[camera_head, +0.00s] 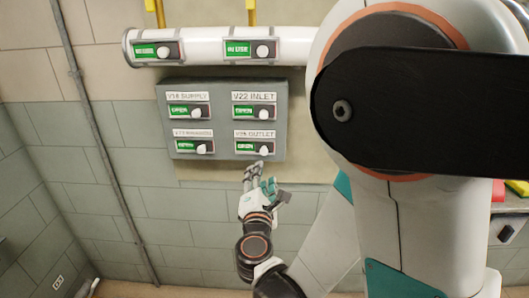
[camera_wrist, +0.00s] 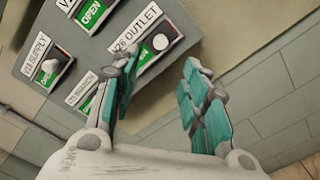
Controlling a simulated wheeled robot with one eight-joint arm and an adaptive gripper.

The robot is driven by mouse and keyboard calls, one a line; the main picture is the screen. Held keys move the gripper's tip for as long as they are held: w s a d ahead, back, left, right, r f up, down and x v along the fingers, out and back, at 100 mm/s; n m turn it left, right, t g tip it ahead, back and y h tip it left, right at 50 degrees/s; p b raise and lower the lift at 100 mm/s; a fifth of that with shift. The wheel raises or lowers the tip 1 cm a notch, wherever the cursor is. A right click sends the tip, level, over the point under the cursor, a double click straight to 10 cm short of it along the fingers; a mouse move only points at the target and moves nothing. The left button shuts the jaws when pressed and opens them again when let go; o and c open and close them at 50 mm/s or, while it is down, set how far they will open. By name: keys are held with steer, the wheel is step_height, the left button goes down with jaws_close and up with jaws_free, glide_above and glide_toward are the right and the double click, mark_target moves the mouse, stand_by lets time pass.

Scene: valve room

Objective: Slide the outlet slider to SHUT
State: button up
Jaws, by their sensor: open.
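The outlet slider (camera_head: 264,150) is a white knob at the right end of a plate on the grey panel's lower right. The green part left of it reads OPEN, under an OUTLET label (camera_head: 254,134). In the wrist view the knob (camera_wrist: 160,42) shows beyond my fingertips, under the V26 OUTLET label (camera_wrist: 137,27). My gripper (camera_head: 256,170) is just below the panel in the head view. In the wrist view its teal-padded fingers (camera_wrist: 160,68) are apart with nothing between them. The left finger overlaps part of the outlet plate. I cannot tell whether it touches.
The grey panel (camera_head: 220,120) also bears V22 INLET (camera_head: 262,113), V18 SUPPLY (camera_head: 197,112) and a lower left slider (camera_head: 197,147), all showing green. A white pipe (camera_head: 205,47) above carries two more sliders.

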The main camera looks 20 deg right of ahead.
mark_target(264, 153)
steer(key=b+x, duration=0.2)
steer(key=x, duration=1.1)
steer(key=shift+w+d, duration=0.15)
steer(key=shift+w, duration=0.1)
jaws_close()
steer(key=shift+f, duration=0.1)
